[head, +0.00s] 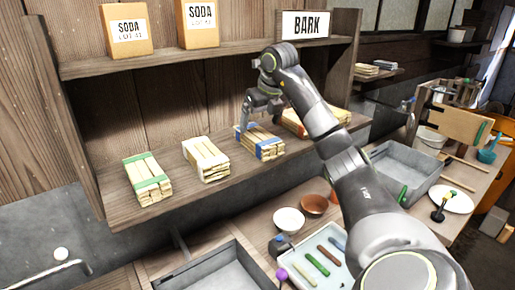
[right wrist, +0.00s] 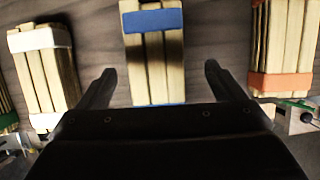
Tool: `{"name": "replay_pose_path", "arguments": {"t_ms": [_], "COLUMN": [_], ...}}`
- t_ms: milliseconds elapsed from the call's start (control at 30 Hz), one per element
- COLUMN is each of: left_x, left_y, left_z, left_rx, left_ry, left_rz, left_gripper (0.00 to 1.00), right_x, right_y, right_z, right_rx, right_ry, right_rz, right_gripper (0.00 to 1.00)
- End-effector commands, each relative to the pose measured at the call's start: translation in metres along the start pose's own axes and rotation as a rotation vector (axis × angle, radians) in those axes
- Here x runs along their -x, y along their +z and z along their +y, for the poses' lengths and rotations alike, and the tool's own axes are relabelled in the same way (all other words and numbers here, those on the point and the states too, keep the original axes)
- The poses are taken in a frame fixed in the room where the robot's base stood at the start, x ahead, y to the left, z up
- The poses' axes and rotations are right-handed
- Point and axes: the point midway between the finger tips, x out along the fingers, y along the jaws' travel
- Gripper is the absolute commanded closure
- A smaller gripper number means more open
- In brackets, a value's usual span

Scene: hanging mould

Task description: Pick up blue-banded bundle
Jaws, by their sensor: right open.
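The blue-banded bundle (head: 262,146) is a stack of pale wooden strips on the lower shelf, between the white-banded bundle (head: 206,159) and an orange-banded bundle (head: 305,122). My right gripper (head: 256,120) is just above and behind it in the head view. In the right wrist view the blue-banded bundle (right wrist: 153,55) lies between the two open fingers of my right gripper (right wrist: 158,85), with the white-banded bundle to the left and the orange-banded one to the right. The jaws are empty. My left gripper is not in view.
A green-banded bundle (head: 148,180) sits at the shelf's left end. The upper shelf (head: 200,57) holds two SODA boxes and a BARK sign (head: 305,25). Below are bowls (head: 289,220), a tray of coloured sticks (head: 318,262) and grey basins (head: 405,165).

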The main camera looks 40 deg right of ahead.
Motion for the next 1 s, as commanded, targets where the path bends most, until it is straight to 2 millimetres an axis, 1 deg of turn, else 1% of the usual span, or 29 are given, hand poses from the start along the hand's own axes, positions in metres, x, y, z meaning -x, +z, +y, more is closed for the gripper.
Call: {"name": "replay_pose_path", "arguments": {"t_ms": [33, 100, 233, 400, 500, 600, 833, 867, 1000], "left_x": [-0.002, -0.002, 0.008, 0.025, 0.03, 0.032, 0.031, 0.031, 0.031], "left_y": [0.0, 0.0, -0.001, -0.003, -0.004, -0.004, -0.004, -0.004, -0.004], "left_z": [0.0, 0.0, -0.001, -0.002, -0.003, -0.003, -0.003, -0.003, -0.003], "left_rx": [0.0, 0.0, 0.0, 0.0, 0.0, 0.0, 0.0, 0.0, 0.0], "left_ry": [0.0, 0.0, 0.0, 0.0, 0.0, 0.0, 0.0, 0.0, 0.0], "left_rz": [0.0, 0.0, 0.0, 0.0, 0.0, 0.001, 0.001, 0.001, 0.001], "left_gripper": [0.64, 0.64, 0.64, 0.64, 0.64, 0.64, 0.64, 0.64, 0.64], "right_x": [-0.004, -0.006, -0.013, -0.033, -0.047, -0.055, -0.058, -0.058, -0.058], "right_y": [0.0, 0.0, 0.0, -0.001, -0.001, -0.002, -0.002, -0.002, -0.002], "right_z": [0.0, 0.0, 0.002, 0.006, 0.006, 0.006, 0.006, 0.006, 0.006], "right_rx": [0.0, 0.0, 0.001, 0.001, -0.001, 0.0, 0.0, 0.0, 0.0], "right_ry": [0.0, 0.0, 0.001, 0.001, 0.001, 0.001, 0.0, 0.0, 0.0], "right_rz": [0.0, -0.001, 0.003, 0.004, 0.003, 0.001, -0.001, -0.001, -0.001], "right_gripper": [0.11, 0.11, 0.11, 0.11, 0.11, 0.11, 0.11, 0.12, 0.31]}}
